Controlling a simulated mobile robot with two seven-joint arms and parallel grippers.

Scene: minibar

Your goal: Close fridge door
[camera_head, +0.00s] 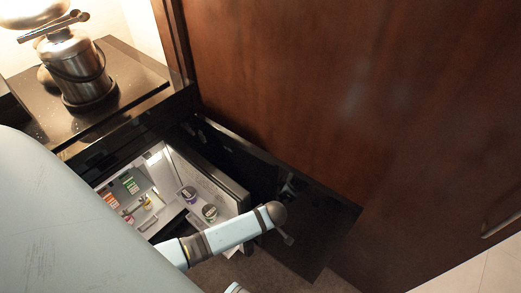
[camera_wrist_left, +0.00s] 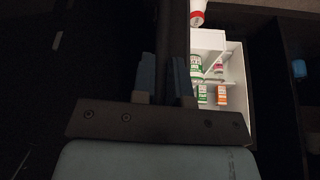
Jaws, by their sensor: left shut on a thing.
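The fridge door stands open. Its black outer panel (camera_head: 325,218) reaches out from the cabinet, and its pale inner side (camera_head: 215,180) carries jars. The lit white fridge interior (camera_head: 150,185) holds small bottles and packs and also shows in the left wrist view (camera_wrist_left: 235,70). My left arm comes in from the left across the fridge opening. My left gripper (camera_head: 287,190) is at the black panel. In the left wrist view its two fingers (camera_wrist_left: 165,78) are shut on a dark part of the door; the exact contact is hard to see. My right gripper is not in view.
A large brown wooden panel (camera_head: 350,90) fills the right, behind the door. A metal pot (camera_head: 76,65) stands on a black counter (camera_head: 125,80) at upper left. Some dark floor (camera_head: 262,268) shows below the door.

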